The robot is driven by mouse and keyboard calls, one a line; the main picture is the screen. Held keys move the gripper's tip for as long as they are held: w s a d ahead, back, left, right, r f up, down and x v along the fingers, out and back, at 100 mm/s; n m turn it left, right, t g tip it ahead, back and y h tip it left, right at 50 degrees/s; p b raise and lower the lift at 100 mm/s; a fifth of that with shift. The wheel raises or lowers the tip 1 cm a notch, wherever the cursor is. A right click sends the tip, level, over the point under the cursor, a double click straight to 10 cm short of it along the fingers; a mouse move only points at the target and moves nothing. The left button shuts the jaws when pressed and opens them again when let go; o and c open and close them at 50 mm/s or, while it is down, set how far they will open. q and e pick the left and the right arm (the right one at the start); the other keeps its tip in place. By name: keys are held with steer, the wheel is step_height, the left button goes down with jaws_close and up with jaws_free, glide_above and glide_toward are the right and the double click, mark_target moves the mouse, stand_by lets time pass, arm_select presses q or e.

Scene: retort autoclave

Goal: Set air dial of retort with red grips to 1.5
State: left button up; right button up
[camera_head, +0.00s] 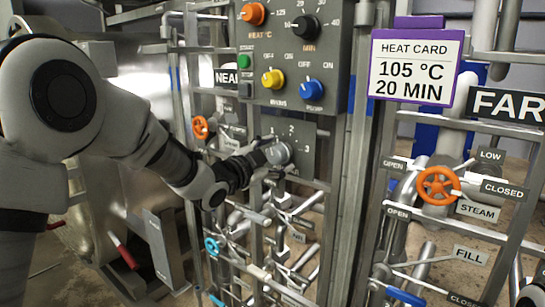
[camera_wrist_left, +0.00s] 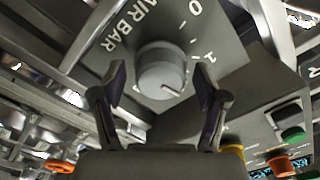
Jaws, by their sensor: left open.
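The air dial is a round grey knob (camera_wrist_left: 163,72) on a grey plate lettered AIR BAR. In the wrist view the numbers 0 and 1 show beside it. A pale mark on the knob's face points to the lower right, past the 1; the scale beyond is hidden behind a finger. My left gripper (camera_wrist_left: 161,80) is open, with one finger on each side of the knob; I cannot tell if they touch it. In the head view the knob (camera_head: 279,153) is at the tip of my left gripper (camera_head: 268,152). A red grip (camera_head: 124,252) shows lower left.
Above the dial is a control panel (camera_head: 295,60) with orange, black, yellow and blue knobs. An orange valve wheel (camera_head: 201,127) and a blue one (camera_head: 212,246) sit close to my left arm. Metal rails and pipes surround the plate. A heat card (camera_head: 415,68) hangs to the right.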

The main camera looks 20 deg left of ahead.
arm_select(q)
steer(key=v, duration=1.2)
